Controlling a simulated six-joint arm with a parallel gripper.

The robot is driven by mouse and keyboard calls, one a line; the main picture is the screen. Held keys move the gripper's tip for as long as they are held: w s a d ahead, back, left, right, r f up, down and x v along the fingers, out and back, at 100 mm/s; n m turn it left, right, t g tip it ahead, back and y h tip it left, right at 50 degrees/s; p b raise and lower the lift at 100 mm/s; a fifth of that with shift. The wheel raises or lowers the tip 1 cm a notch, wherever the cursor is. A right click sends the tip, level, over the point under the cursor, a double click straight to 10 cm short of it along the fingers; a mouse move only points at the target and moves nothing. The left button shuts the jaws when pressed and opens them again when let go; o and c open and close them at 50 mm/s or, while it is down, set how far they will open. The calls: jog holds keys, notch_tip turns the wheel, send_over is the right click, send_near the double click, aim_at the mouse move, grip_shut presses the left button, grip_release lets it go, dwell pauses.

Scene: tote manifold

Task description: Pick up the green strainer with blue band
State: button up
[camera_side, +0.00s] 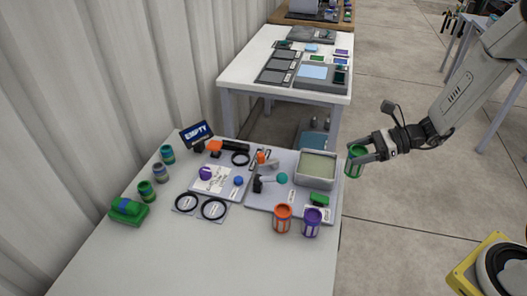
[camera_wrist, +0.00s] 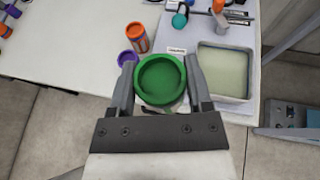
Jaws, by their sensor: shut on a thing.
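My gripper (camera_side: 362,158) is shut on a green strainer (camera_side: 354,166), a round cup shape, held off the table just beyond its right edge. In the wrist view the strainer (camera_wrist: 161,80) sits between the two fingers, its open round top facing the camera. I cannot make out a blue band on it; the fingers cover part of its sides. Another green strainer with a dark band (camera_side: 146,190) stands at the table's left side, near a teal and blue one (camera_side: 167,154) and a greyish blue one (camera_side: 160,172).
An orange strainer (camera_side: 282,218) and a purple strainer (camera_side: 311,222) stand near the table's right side. Behind them are a grey tray (camera_side: 317,181) and a green block (camera_side: 319,199). The front of the white table (camera_side: 210,265) is clear. A second table (camera_side: 240,75) stands behind.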

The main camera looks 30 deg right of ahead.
aim_at(362, 152)
jog(key=shift+s+r, duration=0.25)
jog(key=shift+s, duration=0.2)
jog(key=shift+r, duration=0.1)
dwell(0.4)
jog(key=shift+r, duration=2.45)
jog(key=w+a, duration=1.2)
jog(key=w, duration=0.1)
jog(key=w+a, duration=0.2)
jog(key=a, duration=0.8)
jog(key=w+a, duration=0.3)
jog(key=a, duration=0.7)
notch_tip(362, 152, down, 11)
jog(key=shift+s+a, duration=0.2)
jog(key=shift+a, duration=0.1)
jog(key=shift+f, duration=0.2)
